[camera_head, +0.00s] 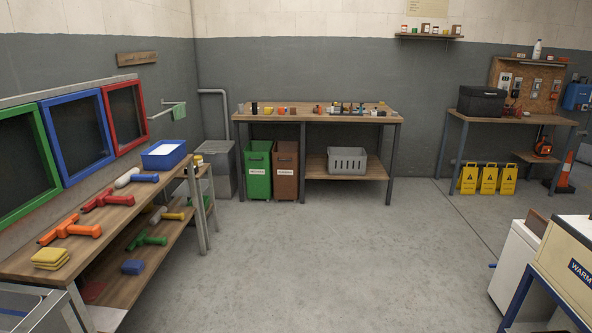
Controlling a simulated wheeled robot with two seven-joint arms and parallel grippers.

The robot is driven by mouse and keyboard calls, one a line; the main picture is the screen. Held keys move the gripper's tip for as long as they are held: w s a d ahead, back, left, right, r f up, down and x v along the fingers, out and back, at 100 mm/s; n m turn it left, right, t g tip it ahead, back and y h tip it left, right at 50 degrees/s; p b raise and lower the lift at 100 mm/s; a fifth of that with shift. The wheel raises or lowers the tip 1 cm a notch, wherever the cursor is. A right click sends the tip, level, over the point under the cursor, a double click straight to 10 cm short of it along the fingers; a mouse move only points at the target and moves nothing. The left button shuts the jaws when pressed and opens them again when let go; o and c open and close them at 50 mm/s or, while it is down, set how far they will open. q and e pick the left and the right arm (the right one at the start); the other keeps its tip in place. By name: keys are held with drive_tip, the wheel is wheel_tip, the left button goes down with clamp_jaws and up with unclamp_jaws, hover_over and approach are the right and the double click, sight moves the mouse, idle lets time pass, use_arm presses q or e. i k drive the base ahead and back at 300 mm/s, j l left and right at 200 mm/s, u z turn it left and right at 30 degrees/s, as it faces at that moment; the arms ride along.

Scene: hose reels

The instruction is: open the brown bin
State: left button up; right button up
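The brown bin (285,172) stands under the left part of the workbench at the back wall, just right of a green bin (258,171). It is upright, with a small white label on its front. Its top lies in shadow under the benchtop, so I cannot tell whether it has a lid or how that stands. My left and right grippers do not show in the head view.
The back workbench (300,114) carries several small items. A grey crate (347,161) sits on its lower shelf. A tool bench (95,226) runs along the left. A white machine (518,262) stands front right. The middle floor (330,260) is clear.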

sight(286, 154)
drive_tip(key=i+z, duration=0.35)
drive_tip(key=i, duration=1.9)
drive_tip(key=i+u, duration=0.15)
drive_tip(key=i, duration=0.35)
drive_tip(key=i+l+u, duration=0.1)
drive_tip(key=i, duration=0.45)
drive_tip(key=i+l+u, duration=0.15)
drive_tip(key=i, duration=0.35)
drive_tip(key=i+l+u, duration=0.1)
drive_tip(key=i+l, duration=0.2)
drive_tip(key=i, duration=0.2)
drive_tip(key=i+l+u, duration=0.15)
drive_tip(key=i, duration=0.35)
drive_tip(key=i+j, duration=0.15)
drive_tip(key=i, duration=0.2)
drive_tip(key=i+j, duration=0.15)
drive_tip(key=i, duration=0.25)
drive_tip(key=i+j, duration=0.15)
drive_tip(key=i, duration=0.2)
